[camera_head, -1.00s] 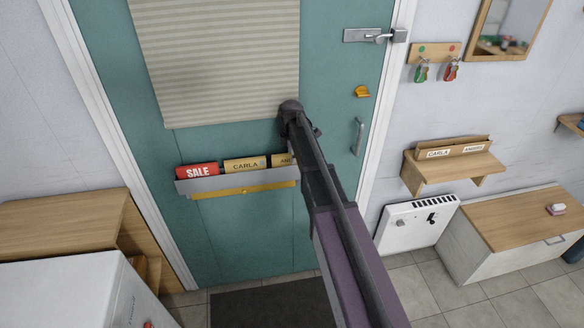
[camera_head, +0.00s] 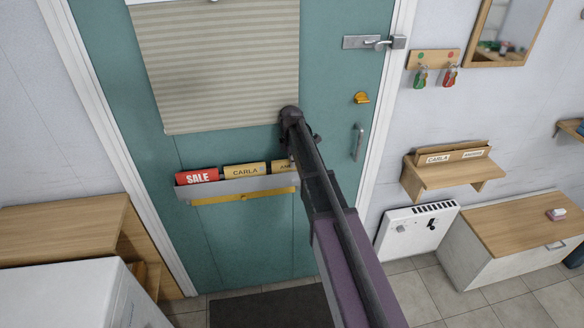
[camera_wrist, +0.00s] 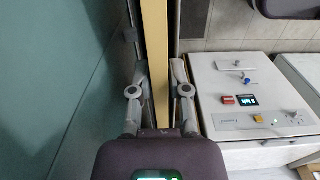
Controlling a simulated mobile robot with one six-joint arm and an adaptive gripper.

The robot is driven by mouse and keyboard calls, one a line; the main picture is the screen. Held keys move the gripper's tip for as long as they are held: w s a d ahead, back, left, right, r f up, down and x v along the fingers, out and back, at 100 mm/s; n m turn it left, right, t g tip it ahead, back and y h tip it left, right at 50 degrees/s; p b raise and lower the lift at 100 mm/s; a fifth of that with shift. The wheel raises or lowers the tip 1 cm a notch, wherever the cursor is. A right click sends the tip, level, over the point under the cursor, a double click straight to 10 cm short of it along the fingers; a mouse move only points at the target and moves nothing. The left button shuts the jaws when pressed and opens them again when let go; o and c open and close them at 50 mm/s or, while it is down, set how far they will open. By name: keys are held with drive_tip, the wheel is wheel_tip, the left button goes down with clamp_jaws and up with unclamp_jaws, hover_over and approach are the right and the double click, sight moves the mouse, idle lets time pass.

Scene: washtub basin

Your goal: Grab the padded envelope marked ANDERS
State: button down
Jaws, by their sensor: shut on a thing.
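The padded envelope marked ANDERS (camera_head: 281,166) is tan and stands at the right end of the grey rack (camera_head: 235,190) on the teal door. Only the start of its label shows; my arm hides the rest. My gripper (camera_wrist: 158,75) is hidden behind my arm in the head view. In the wrist view its fingers are closed on both faces of the tan envelope (camera_wrist: 155,40), seen edge-on. The envelope still appears to be in the rack.
A red SALE mailer (camera_head: 197,177) and a tan CARLA envelope (camera_head: 244,170) share the rack. A striped blind (camera_head: 220,65) hangs just above. A wall shelf (camera_head: 455,172) with CARLA and ANDERS labels is at right, above a white heater (camera_head: 415,228).

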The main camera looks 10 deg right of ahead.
drive_tip(key=shift+r, duration=0.1)
drive_tip(key=shift+s+r+p, duration=0.2)
drive_tip(key=shift+r+p, duration=0.2)
drive_tip(key=shift+p, duration=0.1)
wheel_tip(320, 180, up, 11)
drive_tip(key=p, duration=1.1)
drive_tip(key=s, duration=1.9)
drive_tip(key=shift+s+f, duration=0.25)
drive_tip(key=shift+s, duration=0.05)
drive_tip(key=shift+b, duration=0.3)
